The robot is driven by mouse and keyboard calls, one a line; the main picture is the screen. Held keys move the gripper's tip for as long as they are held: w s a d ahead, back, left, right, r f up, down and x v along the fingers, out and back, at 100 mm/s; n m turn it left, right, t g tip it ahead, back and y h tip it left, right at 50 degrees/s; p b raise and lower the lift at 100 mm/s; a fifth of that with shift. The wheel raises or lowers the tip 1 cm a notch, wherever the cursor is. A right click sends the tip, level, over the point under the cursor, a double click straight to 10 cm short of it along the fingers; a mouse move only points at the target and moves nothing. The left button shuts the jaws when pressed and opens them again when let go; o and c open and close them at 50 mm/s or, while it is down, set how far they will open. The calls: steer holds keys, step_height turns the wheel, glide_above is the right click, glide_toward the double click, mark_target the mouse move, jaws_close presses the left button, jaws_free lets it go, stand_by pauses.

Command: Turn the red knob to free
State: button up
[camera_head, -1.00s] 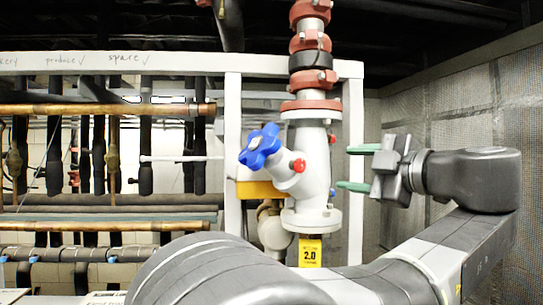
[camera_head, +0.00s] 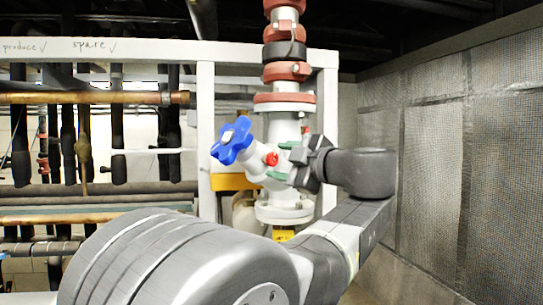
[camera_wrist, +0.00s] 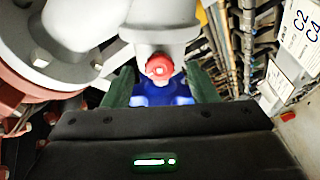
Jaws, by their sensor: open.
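The red knob (camera_head: 271,159) is a small round cap on the side of the white valve body (camera_head: 285,130), just right of the blue handwheel (camera_head: 231,141). My gripper (camera_head: 283,160) is open at the right of the knob, its green fingers pointing left, one above and one below the knob's height. In the wrist view the red knob (camera_wrist: 160,67) shows its face with a pale centre, roughly centred between the spread fingers of my gripper (camera_wrist: 160,88). The blue handwheel (camera_wrist: 160,92) shows behind it. I cannot tell whether the fingers reach around the knob; no contact shows.
Red flanged couplings (camera_head: 285,70) stand above the valve, and a white flange (camera_head: 284,212) lies below. A white frame post (camera_head: 206,130) and copper pipes (camera_head: 90,97) are at left. A mesh-covered wall (camera_head: 440,160) closes the right side.

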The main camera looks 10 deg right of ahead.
steer(key=shift+x, duration=1.25)
steer(key=c, duration=1)
steer(key=shift+n, duration=0.8)
steer(key=o, duration=1)
steer(key=shift+s, duration=0.1)
steer(key=b+v, duration=0.3)
steer(key=v, duration=1)
steer(key=shift+s+d+b, duration=0.25)
steer(key=shift+d+b, duration=0.05)
steer(key=shift+b, duration=0.1)
